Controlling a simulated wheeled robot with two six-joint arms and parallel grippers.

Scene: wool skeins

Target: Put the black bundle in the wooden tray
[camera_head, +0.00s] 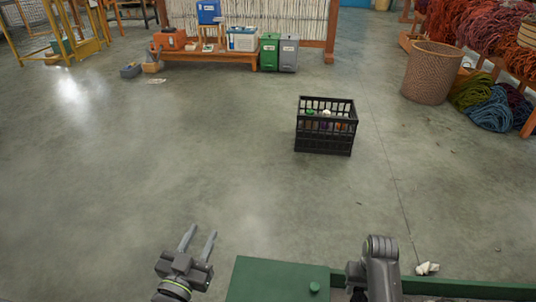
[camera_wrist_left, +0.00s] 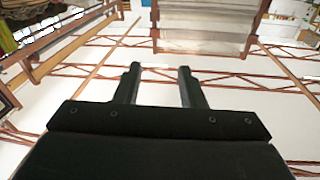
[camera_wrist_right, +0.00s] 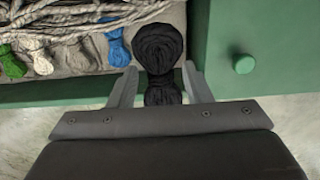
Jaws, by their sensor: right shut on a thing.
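The black bundle (camera_wrist_right: 158,46) is a dark wound skein with a narrow waist. In the right wrist view my right gripper (camera_wrist_right: 160,70) is shut on its narrow part, one finger on each side. The bundle is over the edge of a grey-lined green compartment. The right gripper itself is hidden in the head view, where only my right arm shows. My left gripper (camera_head: 200,237) is open and empty above the floor; its two spread fingers also show in the left wrist view (camera_wrist_left: 158,76). I cannot make out a wooden tray in any view.
Grey rope (camera_wrist_right: 80,22) and blue (camera_wrist_right: 118,45), white (camera_wrist_right: 38,60) and green (camera_wrist_right: 12,62) bundles lie in the compartment. A green lid with a knob (camera_head: 314,287) is beside it. A black crate (camera_head: 325,142) with coloured items stands on open floor; a wicker basket (camera_head: 431,75) is far right.

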